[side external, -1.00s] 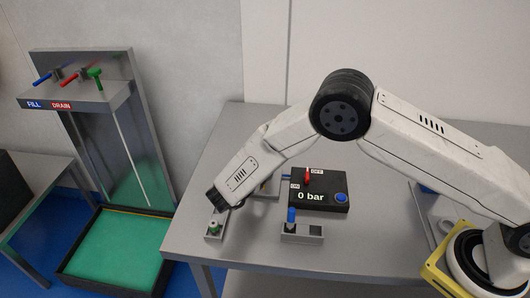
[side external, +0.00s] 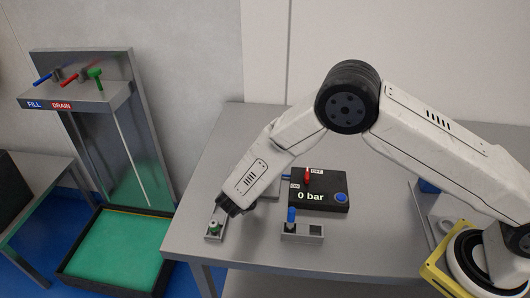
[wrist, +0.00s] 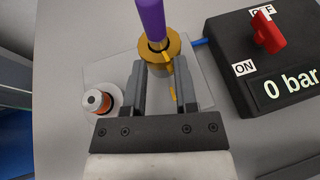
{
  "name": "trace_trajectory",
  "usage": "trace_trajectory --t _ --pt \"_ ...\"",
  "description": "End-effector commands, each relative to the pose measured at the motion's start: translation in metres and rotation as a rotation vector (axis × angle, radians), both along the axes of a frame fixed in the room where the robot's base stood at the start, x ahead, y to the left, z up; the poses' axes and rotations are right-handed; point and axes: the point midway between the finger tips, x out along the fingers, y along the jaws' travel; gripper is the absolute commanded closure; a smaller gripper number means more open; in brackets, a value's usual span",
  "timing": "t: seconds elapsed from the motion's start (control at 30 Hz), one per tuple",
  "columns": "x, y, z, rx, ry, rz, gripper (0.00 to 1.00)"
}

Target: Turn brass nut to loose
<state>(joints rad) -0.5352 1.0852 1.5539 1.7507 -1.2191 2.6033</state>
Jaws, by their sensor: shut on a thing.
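The brass nut (wrist: 172,45) is a gold ring around the foot of a purple upright cylinder (wrist: 151,18) in the wrist view. A yellow pointer hangs from its near side, between my fingers. My gripper (wrist: 158,66) has its two fingers on the near part of the nut, shut on it. In the side view my arm's end hides the nut.
A black box (side external: 319,190) reading 0 bar, with a red ON/OFF knob (wrist: 268,33), stands to the right. A fitting with an orange ring (wrist: 97,101) sits left of my fingers. A grey holder with a blue peg (side external: 291,215) is nearby.

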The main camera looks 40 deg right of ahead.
Motion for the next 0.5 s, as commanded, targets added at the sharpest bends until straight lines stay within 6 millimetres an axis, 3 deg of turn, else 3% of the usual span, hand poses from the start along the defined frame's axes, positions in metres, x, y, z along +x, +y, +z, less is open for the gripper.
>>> trace_trajectory --t 0.5 --pt "-0.0078 -0.0116 -0.0018 0.000 0.007 0.288 1.00"
